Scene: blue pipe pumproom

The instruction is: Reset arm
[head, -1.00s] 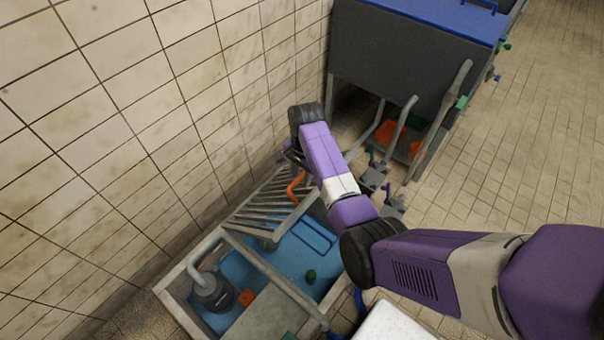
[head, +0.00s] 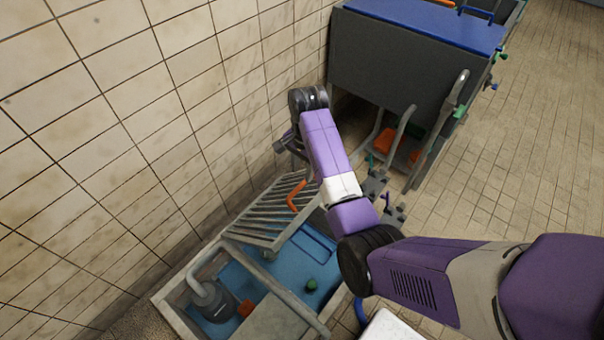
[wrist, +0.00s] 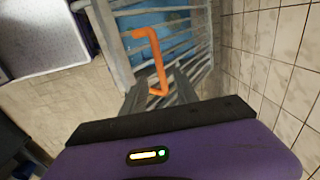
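My arm reaches from the right over a blue-lined basin. My gripper (head: 287,146) is at its far end, beside the tiled wall and partly hidden by my wrist. It is above the slatted metal grate (head: 262,215), which sits tilted at the basin's far end. An orange handle (head: 297,196) stands on the grate, apart from my gripper in the head view. In the wrist view the orange handle (wrist: 158,62) shows just beyond the dark grey finger parts. Nothing is seen held, but the fingertips are not clear enough to tell how far they are open.
A dark cabinet (head: 400,70) with grey pipes stands beyond. The tiled wall (head: 110,130) is close on the left. Open floor (head: 530,150) lies right.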

